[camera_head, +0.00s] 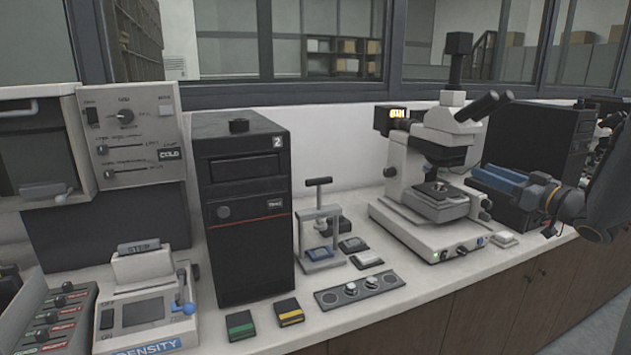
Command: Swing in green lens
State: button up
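A white microscope (405,160) with black eyepieces and a lit orange display stands on the counter right of centre. Its dark nosepiece (440,157) sits above the stage (437,192). The lenses there are small and dark, and I cannot make out a green one. My gripper (530,195) reaches in from the right edge, right of the microscope and apart from its nosepiece. Its finger opening is not clear from this angle, and I see nothing held in it.
A small press (318,225) stands left of the microscope, with a slide-holder plate (360,289) in front. Boxes with green (240,325) and yellow (290,312) labels lie near the counter's front edge. A black computer tower (242,210) stands further left.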

jog(key=w+a+f+m+g+h+b, duration=0.1)
jog(key=w+a+f+m+h+b, duration=0.1)
jog(key=w+a+f+m+h, duration=0.3)
jog(key=s+a+f+g+h+b, duration=0.3)
jog(key=s+a+f+g+h, duration=0.2)
jog(key=s+f, duration=0.4)
jog(key=s+a+f+g+b, duration=0.1)
jog(key=s+a+f+g, duration=0.2)
jog(key=s, duration=0.6)
jog(key=s+a+f+g+y+b, duration=0.1)
jog(key=s+a+f+g, duration=0.3)
jog(key=s, duration=0.6)
jog(key=s+a+f+g+b, duration=0.1)
jog(key=s+a+f+g, duration=0.2)
jog(key=s+a+f, duration=0.4)
jog(key=s+a, duration=0.2)
jog(key=s, duration=0.1)
jog(key=shift+m+g, duration=0.4)
